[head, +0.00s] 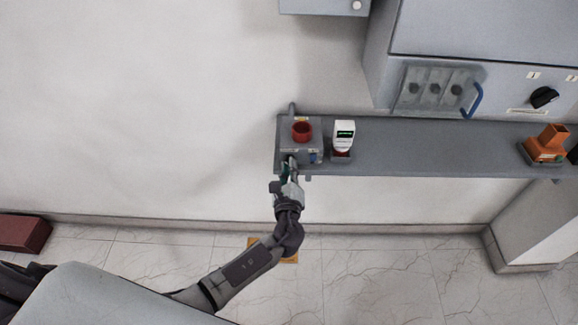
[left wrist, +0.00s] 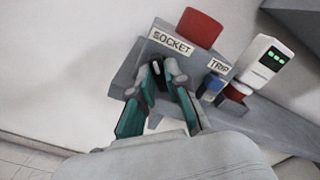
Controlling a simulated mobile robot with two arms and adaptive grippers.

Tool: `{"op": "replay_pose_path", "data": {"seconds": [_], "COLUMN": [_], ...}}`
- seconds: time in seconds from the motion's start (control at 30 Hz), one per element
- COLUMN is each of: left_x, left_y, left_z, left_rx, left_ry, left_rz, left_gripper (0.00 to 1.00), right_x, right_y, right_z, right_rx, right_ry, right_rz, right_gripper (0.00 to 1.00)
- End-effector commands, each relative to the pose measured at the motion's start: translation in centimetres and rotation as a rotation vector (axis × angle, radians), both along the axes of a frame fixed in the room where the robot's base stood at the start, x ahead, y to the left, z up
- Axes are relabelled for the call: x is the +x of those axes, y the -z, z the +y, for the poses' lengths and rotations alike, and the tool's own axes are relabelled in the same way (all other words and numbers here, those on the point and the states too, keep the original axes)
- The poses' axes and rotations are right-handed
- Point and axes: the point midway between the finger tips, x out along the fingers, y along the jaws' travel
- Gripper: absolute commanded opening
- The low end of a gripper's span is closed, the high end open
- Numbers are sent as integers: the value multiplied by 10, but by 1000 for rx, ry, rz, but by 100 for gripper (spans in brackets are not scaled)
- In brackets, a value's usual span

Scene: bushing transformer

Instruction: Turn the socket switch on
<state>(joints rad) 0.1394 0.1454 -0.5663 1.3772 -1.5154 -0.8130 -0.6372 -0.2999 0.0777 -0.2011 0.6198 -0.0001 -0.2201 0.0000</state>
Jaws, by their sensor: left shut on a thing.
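The socket box (head: 301,144) is a grey box with a red round socket (head: 302,131) on top, at the left end of a grey shelf. In the left wrist view the box (left wrist: 132,78) carries a "SOCKET" label (left wrist: 171,43) and a "TRIP" label (left wrist: 219,67). My left gripper (head: 289,166) is at the front of the box. In the left wrist view its teal-padded fingers (left wrist: 158,82) close just below the "SOCKET" label, around a dark part that looks like the socket switch (left wrist: 157,69). The fingers largely hide that switch. My right gripper is not in view.
A white device with a green display (head: 344,133) stands on a red base just right of the box. The shelf (head: 430,145) runs right to an orange device (head: 547,146). A grey cabinet with a black knob (head: 544,97) and blue handle (head: 474,100) is above. A blue part (left wrist: 211,88) sits below "TRIP".

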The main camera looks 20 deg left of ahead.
Motion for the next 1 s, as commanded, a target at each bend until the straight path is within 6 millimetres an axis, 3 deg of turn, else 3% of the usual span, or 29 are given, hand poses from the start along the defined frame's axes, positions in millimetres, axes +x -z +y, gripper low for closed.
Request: {"op": "replay_pose_path", "data": {"seconds": [0.6, 1.0], "left_x": [-1, -1], "left_y": [0, 2], "left_z": [0, 0], "left_rx": [524, 690], "left_ry": [2, 2], "left_rz": [154, 202], "left_gripper": [0, 0], "right_x": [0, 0], "right_y": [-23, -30], "right_z": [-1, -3], "right_rx": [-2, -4], "right_ry": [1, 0], "right_rz": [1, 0], "right_gripper": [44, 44]}}
